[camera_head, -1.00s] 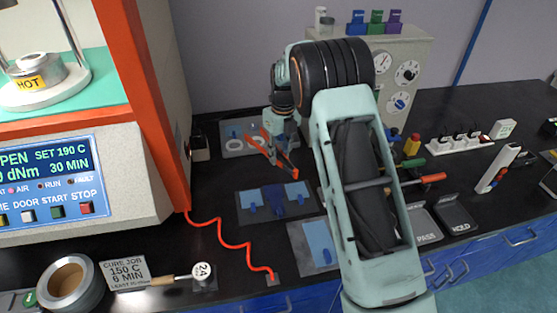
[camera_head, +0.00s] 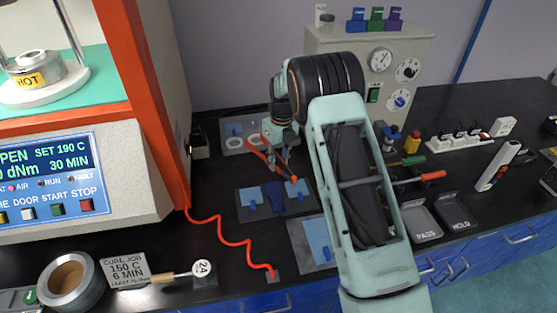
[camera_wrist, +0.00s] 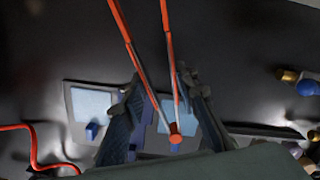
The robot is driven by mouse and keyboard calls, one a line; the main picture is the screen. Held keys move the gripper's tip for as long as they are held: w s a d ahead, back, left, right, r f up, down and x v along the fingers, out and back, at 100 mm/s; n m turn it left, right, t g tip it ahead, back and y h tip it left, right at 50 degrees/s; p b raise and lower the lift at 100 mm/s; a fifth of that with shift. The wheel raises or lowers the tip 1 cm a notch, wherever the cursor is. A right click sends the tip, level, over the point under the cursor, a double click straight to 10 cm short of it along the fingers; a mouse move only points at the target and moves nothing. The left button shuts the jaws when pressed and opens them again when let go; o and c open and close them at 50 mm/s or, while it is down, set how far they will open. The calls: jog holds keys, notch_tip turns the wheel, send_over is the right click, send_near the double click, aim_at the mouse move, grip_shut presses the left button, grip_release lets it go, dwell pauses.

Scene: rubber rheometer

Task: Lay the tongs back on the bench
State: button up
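The tongs (camera_head: 257,150) have orange-red arms with grey metal parts. My gripper (camera_head: 284,157) holds them in the head view, above the bench (camera_head: 215,180). In the wrist view my gripper (camera_wrist: 162,88) has a dark finger on each side of the tongs (camera_wrist: 168,40) and appears closed on them. Their two arms spread toward the top of that view and meet at a red round end near the palm. My forearm and wrist hide part of the grip in the head view. The tongs appear clear of the bench, though the exact gap is hard to tell.
A dark mat with blue pieces (camera_head: 274,199) lies just below the tongs. A grey tray with white rings (camera_head: 233,144) lies behind them. A grey plate with a light-blue sheet (camera_head: 313,246) is nearer. The orange-framed machine (camera_head: 130,60) stands left, with a coiled red cord (camera_head: 221,228) beside it.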

jog(key=o, duration=0.4)
jog(key=shift+r, duration=0.1)
jog(key=shift+r, duration=0.65)
notch_tip(320, 180, up, 11)
jog(key=shift+s+d+r, duration=0.15)
jog(key=shift+s+d, duration=0.1)
jog(key=shift+s, duration=0.15)
